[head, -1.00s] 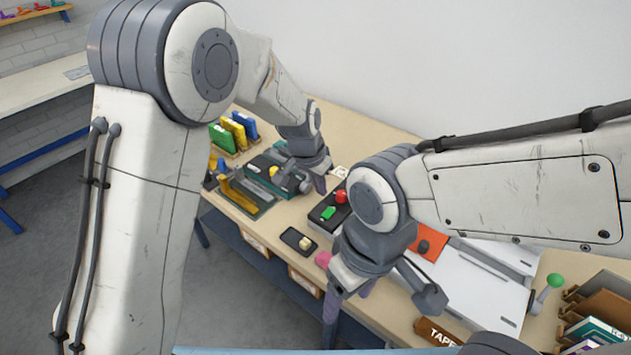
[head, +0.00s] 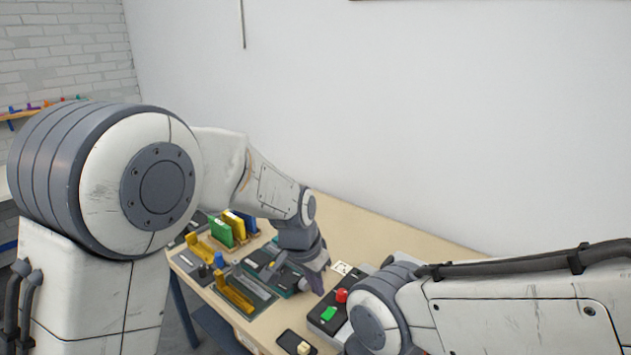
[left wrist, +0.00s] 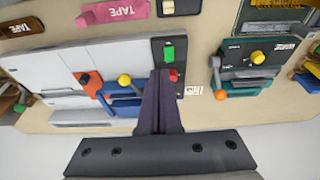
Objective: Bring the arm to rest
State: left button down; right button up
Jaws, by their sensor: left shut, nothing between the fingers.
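My left arm comes in from the left in the head view. Its left gripper (head: 317,284) hangs over the workbench (head: 372,222), between a dark green device (head: 262,258) and a black box with a red and a green button (head: 340,297). In the left wrist view the fingers of the left gripper (left wrist: 161,74) are together with nothing between them. Their tips show in front of the button box (left wrist: 169,43). My right arm enters from the right in the head view; its gripper is out of the picture.
Green, yellow and blue upright pieces (head: 221,232) stand at the bench's far left. A small black tray (head: 291,341) lies near the front edge.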

pick_arm(q)
jog(key=s+a+r+g, duration=0.1)
jog(key=s+a, duration=0.1)
jog(key=s, duration=1.1)
jog(key=s+a+r+g+y, duration=0.1)
jog(key=s+a, duration=0.2)
jog(key=s, duration=1)
jog(key=shift+s+r+n, duration=0.3)
jog(key=shift+s, duration=0.05)
